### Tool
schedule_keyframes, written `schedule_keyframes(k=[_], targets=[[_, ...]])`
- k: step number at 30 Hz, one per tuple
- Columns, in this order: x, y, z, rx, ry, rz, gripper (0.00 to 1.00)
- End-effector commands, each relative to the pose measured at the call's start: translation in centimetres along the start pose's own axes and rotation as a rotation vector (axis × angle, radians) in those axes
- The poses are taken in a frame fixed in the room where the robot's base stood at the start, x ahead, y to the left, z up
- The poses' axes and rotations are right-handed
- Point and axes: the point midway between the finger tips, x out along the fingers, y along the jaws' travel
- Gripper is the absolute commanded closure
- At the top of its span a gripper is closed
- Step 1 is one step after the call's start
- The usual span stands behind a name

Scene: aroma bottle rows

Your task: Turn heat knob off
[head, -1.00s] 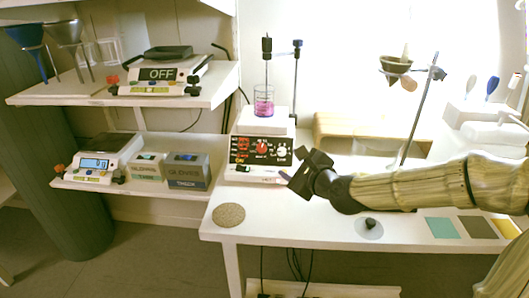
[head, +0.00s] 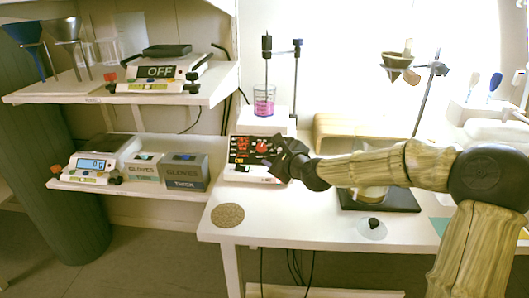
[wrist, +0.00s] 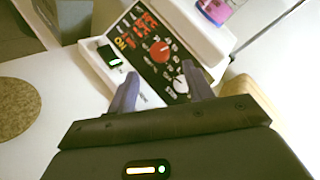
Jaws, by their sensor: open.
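The hotplate stirrer (head: 240,172) stands on the white table, with a black front panel of red lit markings. In the wrist view, the panel (wrist: 143,40) carries a red knob (wrist: 160,52) and a pale knob (wrist: 180,85); I cannot read which is labelled heat. The red knob also shows in the head view (head: 262,146). My gripper (wrist: 160,73) is open and empty in front of the panel. The pale knob lies near the right finger in the picture; contact cannot be told. In the head view, my gripper (head: 278,152) covers the panel's right side.
A beaker of pink liquid (head: 264,100) sits on the hotplate, beside stand rods (head: 298,75). A cork mat (head: 228,215) lies at the table's left front. A green-lit switch (wrist: 112,60) is left of the panel. Shelves with scales (head: 160,72) stand left.

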Motion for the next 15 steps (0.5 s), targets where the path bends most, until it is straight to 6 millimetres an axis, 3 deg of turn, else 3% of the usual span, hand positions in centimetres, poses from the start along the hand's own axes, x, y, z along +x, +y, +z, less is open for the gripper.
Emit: schedule_keyframes(k=[9,15], targets=[[4.6,0.2,0.0,-0.001,-0.002,0.001,0.49],[6.6,0.1,0.0,0.0,-0.001,0.001,0.49]])
